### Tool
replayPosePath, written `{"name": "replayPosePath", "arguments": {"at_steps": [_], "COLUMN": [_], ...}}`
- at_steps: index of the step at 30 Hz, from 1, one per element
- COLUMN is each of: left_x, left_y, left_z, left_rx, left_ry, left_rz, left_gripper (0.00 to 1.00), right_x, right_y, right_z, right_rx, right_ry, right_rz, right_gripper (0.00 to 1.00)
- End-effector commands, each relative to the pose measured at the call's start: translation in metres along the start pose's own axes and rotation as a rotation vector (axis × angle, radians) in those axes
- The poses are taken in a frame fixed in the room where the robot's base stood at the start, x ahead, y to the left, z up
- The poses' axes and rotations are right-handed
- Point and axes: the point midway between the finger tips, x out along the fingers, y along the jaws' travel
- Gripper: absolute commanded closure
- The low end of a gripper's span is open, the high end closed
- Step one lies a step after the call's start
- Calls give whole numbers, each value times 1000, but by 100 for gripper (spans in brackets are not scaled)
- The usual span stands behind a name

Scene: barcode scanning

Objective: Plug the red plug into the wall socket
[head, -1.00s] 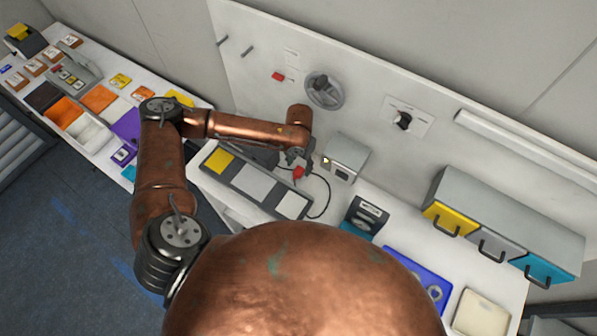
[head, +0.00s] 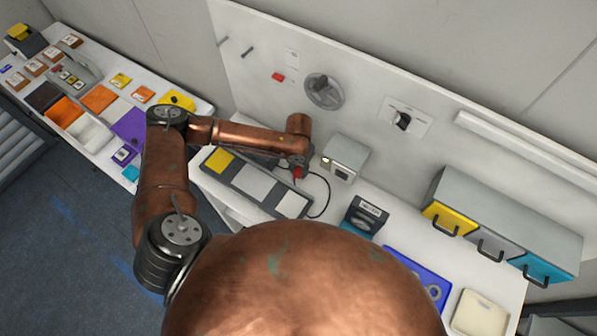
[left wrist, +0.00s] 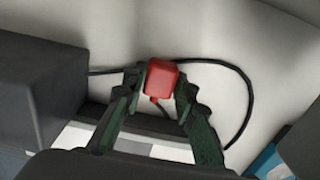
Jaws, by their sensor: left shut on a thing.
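The red plug (left wrist: 161,79) is held between the fingertips of my left gripper (left wrist: 159,88) in the left wrist view. In the head view the red plug (head: 297,173) shows small under my left gripper (head: 296,166), above the bench beside the grey tray. A black cable (left wrist: 240,75) curves away from the plug region, and it also shows in the head view (head: 328,195). A grey box with a small dark opening on its front (head: 345,158) stands right of the gripper against the wall panel; I cannot tell for sure that it is the socket. My right gripper is not in view.
A tray with yellow, grey and white sections (head: 255,183) lies below the left gripper. A black device (head: 366,215) and a blue tray (head: 418,275) stand to the right. A handwheel (head: 324,92) and a rotary switch (head: 402,121) are on the wall panel (head: 440,150).

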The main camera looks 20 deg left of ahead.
Motion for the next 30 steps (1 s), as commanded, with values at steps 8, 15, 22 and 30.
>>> {"name": "replayPosePath", "arguments": {"at_steps": [8,15,22,30], "left_x": [0,-2,-21,-78], "left_y": [0,0,1,-6], "left_z": [0,0,1,-38], "left_rx": [0,0,0,3], "left_ry": [-1,-1,-3,-4], "left_rz": [0,0,1,0], "left_gripper": [96,96,96,96], "right_x": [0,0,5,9], "right_y": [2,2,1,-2], "right_z": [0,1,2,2], "right_rx": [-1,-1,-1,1], "right_ry": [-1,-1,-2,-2], "right_rz": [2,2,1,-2], "right_gripper": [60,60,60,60]}}
